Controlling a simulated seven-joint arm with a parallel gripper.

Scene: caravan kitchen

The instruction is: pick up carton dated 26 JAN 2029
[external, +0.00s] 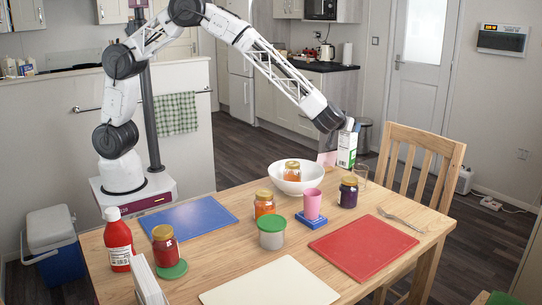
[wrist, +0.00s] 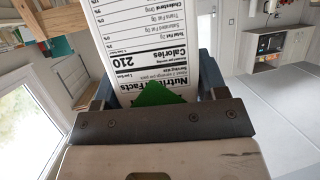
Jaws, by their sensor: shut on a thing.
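A white and green carton (external: 347,150) is held at the far side of the table, beyond the white bowl. My gripper (external: 347,127) is shut on its upper part. In the wrist view the carton (wrist: 150,45) fills the space between the jaws of my gripper (wrist: 156,88). Its face there shows a nutrition panel, upside down, and a green patch near the jaws. No date is legible in either view. I cannot tell whether the carton's bottom touches the table.
A pink object (external: 327,159) stands left of the carton. A white bowl (external: 290,178) with a jar, a drinking glass (external: 361,176) and a dark jar (external: 348,191) are close by. A chair (external: 425,160) stands at right. The red board (external: 363,247) is bare.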

